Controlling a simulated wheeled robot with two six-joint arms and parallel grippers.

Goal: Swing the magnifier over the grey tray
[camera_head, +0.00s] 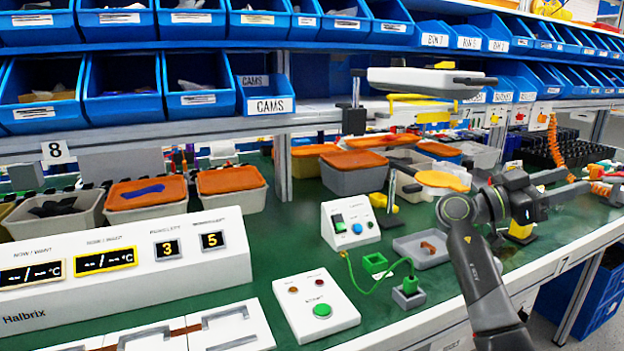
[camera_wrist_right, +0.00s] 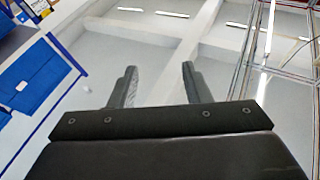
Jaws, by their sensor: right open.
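The grey tray (camera_head: 403,247) lies on the green bench right of centre, with a small brown piece in it. Just behind it, a thin dark post stands beside a yellow oval head (camera_head: 443,181), which looks like the magnifier. The head appears behind the tray, not above it; its join to the post is unclear. My right gripper (camera_head: 580,184) is to the right of both, pointing right, with its fingers apart and empty. The right wrist view shows both fingers (camera_wrist_right: 157,85) apart with nothing between them. My left gripper is not in view.
A white box with a green button (camera_head: 318,305) and a green-cabled plug (camera_head: 408,292) are in front of the tray. A white switch box (camera_head: 350,225) stands left of it. Lidded bins line the back; a white slab (camera_head: 425,82) hangs above. My right forearm crosses the front edge.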

